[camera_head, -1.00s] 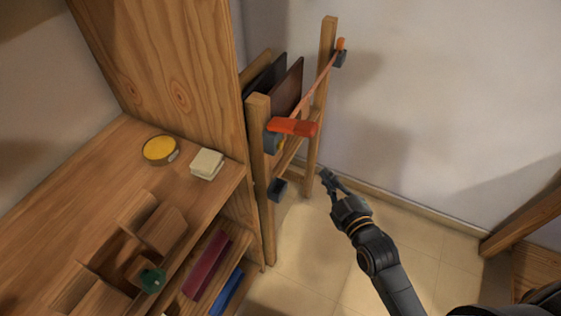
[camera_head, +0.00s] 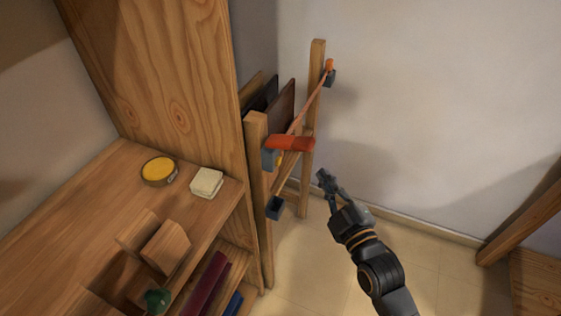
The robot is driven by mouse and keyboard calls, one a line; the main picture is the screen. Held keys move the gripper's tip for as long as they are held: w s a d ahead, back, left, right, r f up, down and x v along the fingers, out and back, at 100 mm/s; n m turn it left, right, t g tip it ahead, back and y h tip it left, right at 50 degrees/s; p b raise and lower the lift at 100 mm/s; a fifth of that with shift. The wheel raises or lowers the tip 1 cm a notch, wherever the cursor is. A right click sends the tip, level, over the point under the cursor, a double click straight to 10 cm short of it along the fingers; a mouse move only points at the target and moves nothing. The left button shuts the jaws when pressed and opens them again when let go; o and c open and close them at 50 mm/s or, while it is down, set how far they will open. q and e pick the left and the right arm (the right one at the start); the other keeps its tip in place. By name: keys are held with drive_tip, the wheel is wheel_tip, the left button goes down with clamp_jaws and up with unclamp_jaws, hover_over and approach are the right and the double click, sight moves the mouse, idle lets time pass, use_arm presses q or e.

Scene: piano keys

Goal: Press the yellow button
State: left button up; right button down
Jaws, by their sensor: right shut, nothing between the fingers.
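A round yellow button (camera_head: 159,169) with a dark rim lies on the wooden shelf top at the left, near the tall wooden panel. My right gripper (camera_head: 325,181) is shut and empty. It is in the air over the floor to the right of the shelf, well apart from the button. Nothing hides the button. My left gripper is not in view.
A cream block (camera_head: 206,183) sits just right of the button. A wooden rack (camera_head: 256,200) with an orange-red handle (camera_head: 290,143) stands between the shelf and my right gripper. Wooden blocks (camera_head: 165,247) and a green knob (camera_head: 157,300) are on the shelf's front part.

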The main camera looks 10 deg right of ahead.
sight(277, 161)
drive_tip(key=w+a, duration=0.4)
drive_tip(key=a, duration=0.2)
drive_tip(key=shift+w+a+r, duration=0.1)
drive_tip(key=shift+a, duration=0.05)
idle(1.4)
drive_tip(key=shift+w+a+p, duration=0.2)
drive_tip(key=shift+a+p, duration=0.05)
drive_tip(key=shift+p, duration=0.1)
drive_tip(key=shift+w+a, duration=0.25)
drive_tip(key=shift+a, duration=0.15)
idle(0.7)
drive_tip(key=shift+s+d, duration=0.1)
idle(0.3)
drive_tip(key=shift+s+d+p, duration=0.45)
drive_tip(key=shift+d+p, duration=0.15)
drive_tip(key=shift+d, duration=0.05)
